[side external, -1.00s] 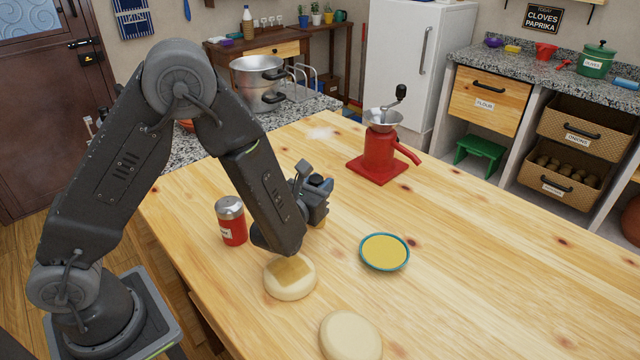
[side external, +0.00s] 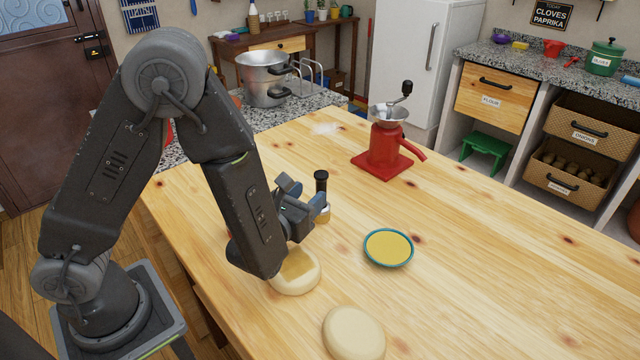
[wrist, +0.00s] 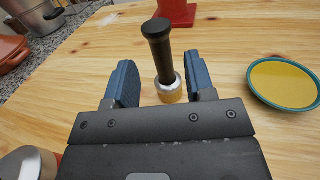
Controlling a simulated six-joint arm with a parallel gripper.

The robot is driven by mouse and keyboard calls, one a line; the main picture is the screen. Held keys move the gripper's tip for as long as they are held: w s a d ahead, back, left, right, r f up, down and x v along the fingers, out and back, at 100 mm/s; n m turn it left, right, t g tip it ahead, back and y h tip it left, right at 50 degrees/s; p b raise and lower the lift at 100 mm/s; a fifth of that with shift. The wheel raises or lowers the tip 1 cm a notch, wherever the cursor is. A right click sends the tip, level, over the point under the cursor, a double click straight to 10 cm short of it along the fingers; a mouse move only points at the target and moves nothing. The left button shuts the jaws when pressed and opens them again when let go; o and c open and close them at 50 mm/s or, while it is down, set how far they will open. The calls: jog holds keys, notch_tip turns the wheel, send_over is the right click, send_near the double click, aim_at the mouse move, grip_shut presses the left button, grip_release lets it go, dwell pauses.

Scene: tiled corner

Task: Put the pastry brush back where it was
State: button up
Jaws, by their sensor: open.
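The pastry brush (side external: 321,184) has a black handle, a pale metal collar and tan bristles. It stands upright on its bristles on the wooden table, left of the blue-rimmed dish of yellow liquid (side external: 388,248). My gripper (side external: 308,197) is open, low over the table and just left of the brush. In the wrist view the brush (wrist: 161,55) shows between the two blue fingers, around or just beyond their tips, with a gap on each side. The dish also shows at right in the wrist view (wrist: 284,86). A pale round dough (side external: 297,276) with a yellow brushed patch lies below my gripper.
A second plain dough round (side external: 353,334) lies at the table's front. A red grinder (side external: 386,147) stands behind the brush. The silver-lidded red shaker (wrist: 28,164) is close to my gripper at lower left in the wrist view. The table's right side is clear.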

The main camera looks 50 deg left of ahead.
jog(key=v, duration=0.5)
jog(key=shift+a, duration=0.1)
jog(key=a+r+n+g+y, duration=0.1)
jog(key=a+n+g+y, duration=0.45)
jog(key=n+g, duration=0.2)
jog(key=s+d+r+n+g+h, duration=0.2)
jog(key=s+r+n+h, duration=0.3)
jog(key=n, duration=0.7)
jog(key=s+d+r+n+g+h, duration=0.2)
jog(key=s+r+n+h, duration=0.3)
jog(key=n, duration=0.8)
jog(key=s+d+r, duration=0.1)
jog(key=s+r, duration=0.2)
jog(key=s, duration=0.1)
